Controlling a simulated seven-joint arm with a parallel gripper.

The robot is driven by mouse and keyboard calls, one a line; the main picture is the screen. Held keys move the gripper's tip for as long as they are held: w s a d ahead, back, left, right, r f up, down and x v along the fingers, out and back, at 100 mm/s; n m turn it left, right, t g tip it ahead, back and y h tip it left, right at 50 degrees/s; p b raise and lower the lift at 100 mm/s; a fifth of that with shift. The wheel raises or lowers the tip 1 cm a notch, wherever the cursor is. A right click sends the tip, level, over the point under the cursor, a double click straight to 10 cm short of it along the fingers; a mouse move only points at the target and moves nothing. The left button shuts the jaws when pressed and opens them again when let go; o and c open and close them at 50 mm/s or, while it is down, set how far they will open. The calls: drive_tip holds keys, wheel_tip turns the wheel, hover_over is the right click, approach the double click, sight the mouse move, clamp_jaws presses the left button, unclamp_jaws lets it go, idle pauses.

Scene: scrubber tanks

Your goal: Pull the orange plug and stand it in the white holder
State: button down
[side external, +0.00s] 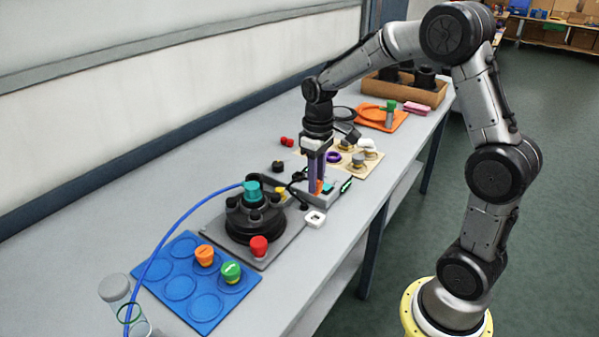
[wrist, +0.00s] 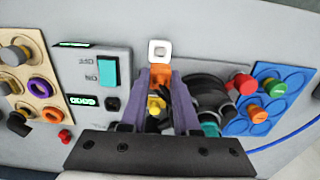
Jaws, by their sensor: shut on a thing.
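The orange plug (wrist: 160,73) is between the fingertips of my gripper (wrist: 161,78) in the wrist view. My gripper is shut on it, its purple fingers on either side. In the side view my gripper (side external: 317,188) points straight down beside the grey box, with a bit of the orange plug (side external: 319,186) showing at the fingertips. I cannot tell whether the plug's lower end is still seated, as the fingers hide it. The white holder (side external: 315,218) is a small square block on the table, in front of the gripper. It appears just beyond the plug in the wrist view (wrist: 160,48).
A grey box (wrist: 95,75) with a teal switch stands beside the fingers. A black round tank lid (side external: 253,218) with a teal fitting and blue hose is on the other side. A blue tray (side external: 177,300) holds orange and green caps. A yellow part (wrist: 155,106) sits between the fingers' bases.

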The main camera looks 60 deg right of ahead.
drive_tip(key=shift+f, duration=0.1)
idle(0.3)
drive_tip(key=shift+f, duration=3.25)
drive_tip(key=shift+f, duration=0.15)
drive_tip(key=shift+f, duration=0.9)
drive_tip(key=shift+c, duration=0.4)
unclamp_jaws()
